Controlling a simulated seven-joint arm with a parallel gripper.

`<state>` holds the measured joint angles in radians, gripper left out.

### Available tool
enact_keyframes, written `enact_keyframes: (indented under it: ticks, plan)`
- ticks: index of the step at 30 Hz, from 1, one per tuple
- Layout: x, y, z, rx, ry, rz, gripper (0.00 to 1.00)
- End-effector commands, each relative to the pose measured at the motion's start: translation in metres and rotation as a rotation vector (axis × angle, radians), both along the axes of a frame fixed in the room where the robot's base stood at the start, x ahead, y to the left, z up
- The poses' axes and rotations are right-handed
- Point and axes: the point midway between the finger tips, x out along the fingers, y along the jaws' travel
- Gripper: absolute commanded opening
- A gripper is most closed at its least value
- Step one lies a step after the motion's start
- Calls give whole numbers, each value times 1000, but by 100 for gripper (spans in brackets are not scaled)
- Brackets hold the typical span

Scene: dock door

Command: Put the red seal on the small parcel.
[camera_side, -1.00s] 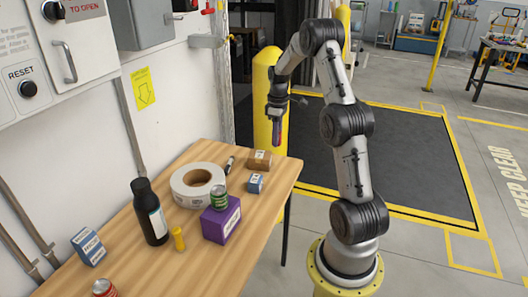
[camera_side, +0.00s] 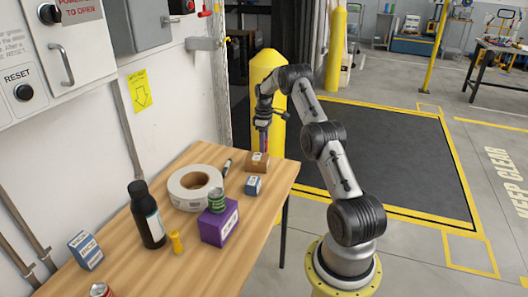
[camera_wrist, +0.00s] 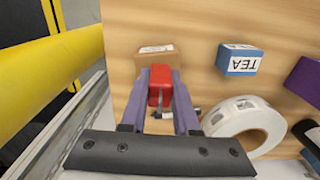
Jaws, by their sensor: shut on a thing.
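My gripper (camera_side: 264,146) is shut on the red seal (camera_wrist: 160,86), which shows between the two fingers in the wrist view. The small parcel (camera_side: 257,162) is a brown box with a white label near the far right corner of the table. In the side view my gripper points down close above the parcel, toward its far side. In the wrist view the parcel (camera_wrist: 150,59) lies just beyond the fingertips, partly hidden by them and the seal. I cannot tell whether the seal touches the parcel.
A blue tea box (camera_side: 253,185), a black marker (camera_side: 227,167) and a white tape roll (camera_side: 179,189) sit near the parcel. A green can (camera_side: 217,199) stands on a purple box (camera_side: 219,228). A black bottle (camera_side: 148,218) stands farther left. A yellow post (camera_side: 266,75) rises behind my gripper.

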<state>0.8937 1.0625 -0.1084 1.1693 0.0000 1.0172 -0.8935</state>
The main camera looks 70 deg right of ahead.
Motion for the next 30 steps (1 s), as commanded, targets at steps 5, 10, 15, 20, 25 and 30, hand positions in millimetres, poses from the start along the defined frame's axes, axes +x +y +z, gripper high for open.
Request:
enact_keyframes:
  ticks: [5, 10, 15, 20, 25, 30]
  plan:
    - [-1, 1, -26, 2, 2, 0, 0]
    - [0, 0, -29, 0, 0, 0, 0]
    - [-1, 1, -30, 1, 1, 0, 0]
    - [-1, 1, -32, 1, 1, 0, 43]
    - [-1, 1, -32, 1, 1, 0, 59]
    - [-1, 1, -32, 1, 1, 0, 59]
